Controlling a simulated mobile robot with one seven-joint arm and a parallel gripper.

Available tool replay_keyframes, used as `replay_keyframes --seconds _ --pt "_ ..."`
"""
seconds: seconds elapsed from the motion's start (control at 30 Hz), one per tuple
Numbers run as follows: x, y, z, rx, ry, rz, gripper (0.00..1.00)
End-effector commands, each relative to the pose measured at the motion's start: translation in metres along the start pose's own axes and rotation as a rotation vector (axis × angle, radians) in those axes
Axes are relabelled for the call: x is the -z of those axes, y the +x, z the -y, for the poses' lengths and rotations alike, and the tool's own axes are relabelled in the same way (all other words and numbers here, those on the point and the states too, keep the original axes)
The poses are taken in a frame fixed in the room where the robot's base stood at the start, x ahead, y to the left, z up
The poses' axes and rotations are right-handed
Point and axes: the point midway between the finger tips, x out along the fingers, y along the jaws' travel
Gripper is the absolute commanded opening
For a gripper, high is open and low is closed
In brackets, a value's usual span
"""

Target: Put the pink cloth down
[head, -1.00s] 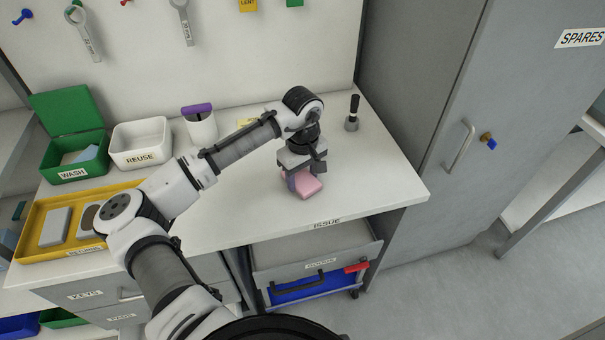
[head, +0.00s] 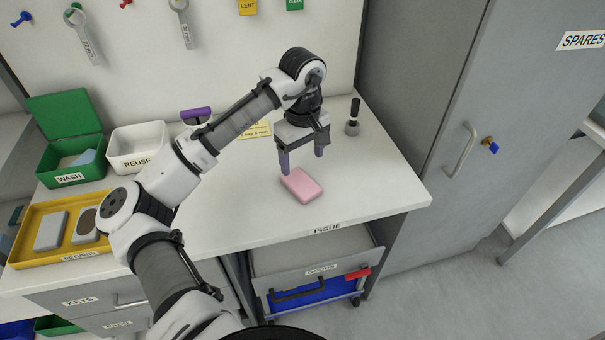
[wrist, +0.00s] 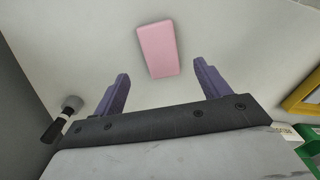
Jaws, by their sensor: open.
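The pink cloth (head: 302,185) is a folded pink block lying flat on the white bench top, behind the ISSUE label at the front edge. It also shows in the wrist view (wrist: 158,49), beyond the fingertips and roughly between their lines. My gripper (head: 302,162) is open and empty, its purple fingers pointing down just above and behind the cloth. In the wrist view both fingers of my gripper (wrist: 160,70) stand wide apart, with bare bench between them and the cloth clear of both.
A black-handled tool (head: 353,118) stands right of my gripper. A yellow note (head: 255,130) lies behind. At left are a yellow tray (head: 75,256), a green WASH box (head: 68,179) and a white REUSE bin (head: 140,160). A grey cabinet (head: 420,150) borders the right. The bench front-centre is clear.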

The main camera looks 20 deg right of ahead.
Motion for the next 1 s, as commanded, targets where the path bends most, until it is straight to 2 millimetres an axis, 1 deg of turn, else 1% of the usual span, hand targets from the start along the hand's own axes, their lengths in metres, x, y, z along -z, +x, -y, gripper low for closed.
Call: replay_keyframes --seconds 0.1,0.23,0.37,0.57,0.67,0.73,0.77,0.83,0.87,0.9,0.93,0.97,1.0 --pt "0.0 -0.02 -0.001 -0.002 0.002 -0.002 0.75" --pt "0.0 -0.034 -0.001 -0.001 0.0 -0.002 0.75" --pt "0.0 -0.04 0.0 0.001 0.0 0.0 0.75" --pt "0.0 -0.041 -0.001 -0.003 0.001 -0.001 0.75" --pt "0.001 -0.047 -0.009 -0.077 0.024 -0.017 0.75" --pt "0.005 -0.062 -0.025 -0.214 0.066 -0.054 0.75" --pt "0.008 -0.073 -0.033 -0.296 0.09 -0.082 0.75" --pt "0.02 -0.11 -0.051 -0.528 0.148 -0.183 0.75" --pt "0.027 -0.131 -0.056 -0.637 0.172 -0.246 0.75" --pt "0.038 -0.163 -0.057 -0.781 0.2 -0.348 0.75" --pt "0.047 -0.189 -0.054 -0.884 0.215 -0.435 0.75" --pt "0.056 -0.215 -0.046 -0.978 0.225 -0.531 0.75" --pt "0.068 -0.249 -0.031 -1.086 0.23 -0.667 0.75"
